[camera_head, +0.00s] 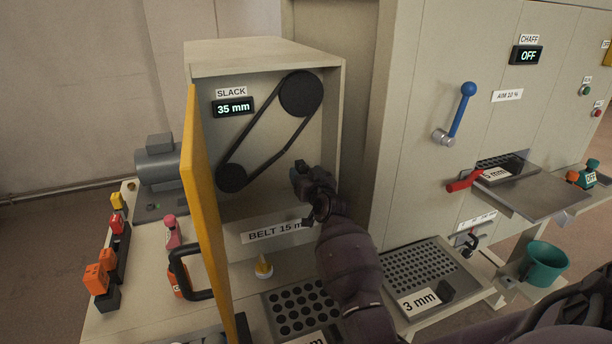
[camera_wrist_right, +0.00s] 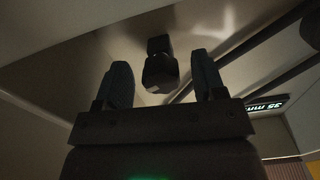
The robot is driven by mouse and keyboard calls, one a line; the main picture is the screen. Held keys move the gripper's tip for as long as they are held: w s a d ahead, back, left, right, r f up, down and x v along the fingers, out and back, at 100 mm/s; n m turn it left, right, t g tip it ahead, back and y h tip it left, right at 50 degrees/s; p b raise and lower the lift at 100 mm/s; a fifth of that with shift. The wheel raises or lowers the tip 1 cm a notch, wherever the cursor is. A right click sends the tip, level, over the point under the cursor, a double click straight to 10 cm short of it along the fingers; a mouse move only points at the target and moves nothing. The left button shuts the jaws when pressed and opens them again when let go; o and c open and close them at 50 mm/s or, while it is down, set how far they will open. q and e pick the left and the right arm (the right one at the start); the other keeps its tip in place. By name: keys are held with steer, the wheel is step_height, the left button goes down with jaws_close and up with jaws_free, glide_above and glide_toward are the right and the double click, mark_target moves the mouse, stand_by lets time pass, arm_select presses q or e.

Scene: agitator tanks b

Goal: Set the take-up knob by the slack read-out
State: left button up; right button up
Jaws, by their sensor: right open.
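The slack read-out (camera_head: 233,108) inside the open cabinet shows 35 mm; it also shows upside down in the wrist view (camera_wrist_right: 265,105). A black belt runs around a large upper pulley (camera_head: 300,93) and a smaller lower pulley (camera_head: 232,178). My right gripper (camera_head: 304,181) is inside the cabinet, right of the belt. In the wrist view its open fingers stand either side of a dark knob (camera_wrist_right: 160,72), which looks like the take-up knob. I cannot tell whether they touch it. In the head view the gripper hides the knob. My left gripper is not in view.
The yellow cabinet door (camera_head: 204,220) stands open at the left, with a black handle (camera_head: 186,272). A label reading "BELT 15 m" (camera_head: 272,232) is partly hidden by my right arm. Perforated screens (camera_head: 425,265) lie in front. A blue-knobbed lever (camera_head: 456,112) is on the right panel.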

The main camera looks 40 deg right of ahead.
steer(key=c, duration=0.9)
